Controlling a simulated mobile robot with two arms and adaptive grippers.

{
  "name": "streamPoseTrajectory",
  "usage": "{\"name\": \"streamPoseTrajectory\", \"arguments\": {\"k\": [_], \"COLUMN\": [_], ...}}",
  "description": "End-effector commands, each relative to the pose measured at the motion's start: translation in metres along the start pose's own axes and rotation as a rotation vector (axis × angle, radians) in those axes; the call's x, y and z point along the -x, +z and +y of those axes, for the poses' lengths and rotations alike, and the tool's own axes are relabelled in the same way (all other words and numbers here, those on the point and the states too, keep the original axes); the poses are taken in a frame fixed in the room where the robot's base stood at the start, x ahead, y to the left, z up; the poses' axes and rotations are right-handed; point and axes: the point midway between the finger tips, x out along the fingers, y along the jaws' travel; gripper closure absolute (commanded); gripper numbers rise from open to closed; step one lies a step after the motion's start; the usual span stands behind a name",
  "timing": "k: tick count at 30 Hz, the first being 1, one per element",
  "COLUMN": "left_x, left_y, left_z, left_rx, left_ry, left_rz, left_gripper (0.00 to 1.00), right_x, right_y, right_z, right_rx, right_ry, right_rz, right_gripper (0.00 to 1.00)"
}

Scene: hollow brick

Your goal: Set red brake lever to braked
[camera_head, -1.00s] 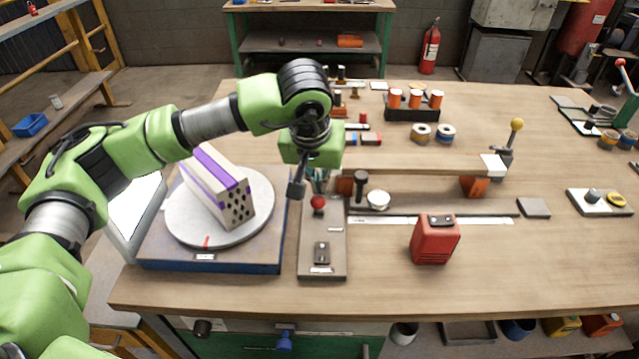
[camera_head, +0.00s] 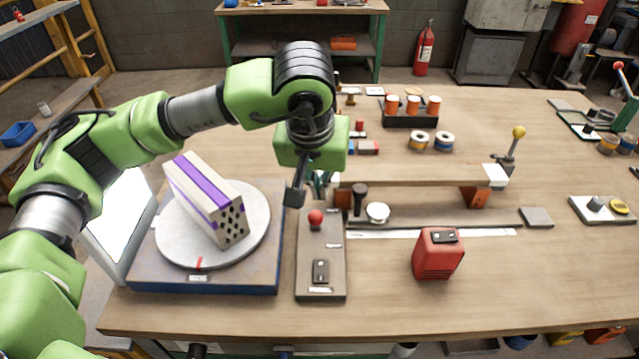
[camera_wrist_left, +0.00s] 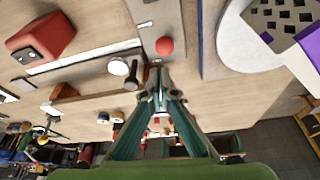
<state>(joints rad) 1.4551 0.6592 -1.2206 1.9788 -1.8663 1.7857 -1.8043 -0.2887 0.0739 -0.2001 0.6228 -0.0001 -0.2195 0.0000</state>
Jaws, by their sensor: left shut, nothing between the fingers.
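The red brake lever shows as a red ball knob (camera_head: 316,218) on a narrow grey plate (camera_head: 310,270) right of the turntable. Its stem is mostly hidden under the ball. Small white labels on the plate are too small to read. My left gripper (camera_head: 295,196) points down, shut and empty, slightly left of and behind the knob. In the left wrist view, the shut fingertips (camera_wrist_left: 158,70) are just below the red knob (camera_wrist_left: 165,46) in the picture, with no clear contact. My right gripper is not in view.
A hollow brick (camera_head: 205,200) with purple stripes lies on the round turntable (camera_head: 180,250) at left. A raised wooden strip (camera_head: 410,172), a dark upright handle (camera_head: 359,198) and a red box (camera_head: 437,253) stand to the right. Bare tabletop lies at the front right.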

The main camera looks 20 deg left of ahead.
Motion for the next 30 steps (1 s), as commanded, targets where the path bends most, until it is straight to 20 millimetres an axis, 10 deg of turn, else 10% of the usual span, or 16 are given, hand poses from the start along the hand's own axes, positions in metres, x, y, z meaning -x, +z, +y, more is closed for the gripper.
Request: {"name": "streamPoseTrajectory", "arguments": {"k": [12, 30], "left_x": [0.037, 0.042], "left_y": [0.043, 0.043], "left_z": [0.006, 0.006], "left_rx": [0.000, 0.002], "left_ry": [0.000, 0.001], "left_rz": [0.003, 0.003], "left_gripper": [1.00, 1.00], "right_x": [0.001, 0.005], "right_y": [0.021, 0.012], "right_z": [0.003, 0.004], "right_rx": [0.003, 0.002], "right_ry": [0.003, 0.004], "right_rz": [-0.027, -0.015], "right_gripper": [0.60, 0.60]}}
